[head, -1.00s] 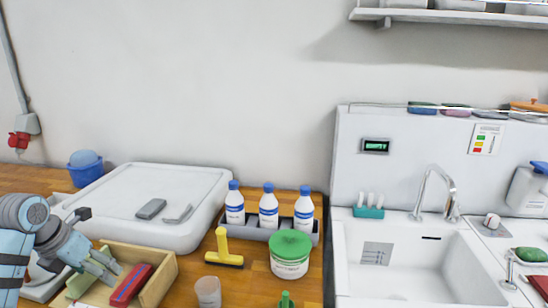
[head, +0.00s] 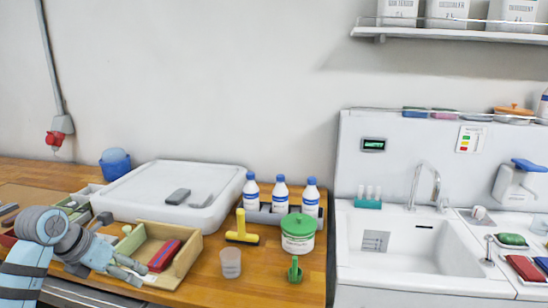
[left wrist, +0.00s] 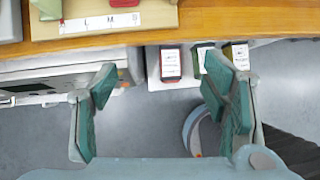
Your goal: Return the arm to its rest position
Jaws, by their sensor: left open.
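My left gripper (head: 130,270) is open and empty in the head view, low at the left, by the near side of the wooden box (head: 186,262). In the left wrist view its green-padded fingers (left wrist: 160,82) are spread wide with nothing between them. The wooden box holds a red and blue item (head: 165,255). The box front with a letter strip (left wrist: 100,22) shows at the top of the wrist view. My right gripper is out of view.
The sink (head: 408,252) is at the right.

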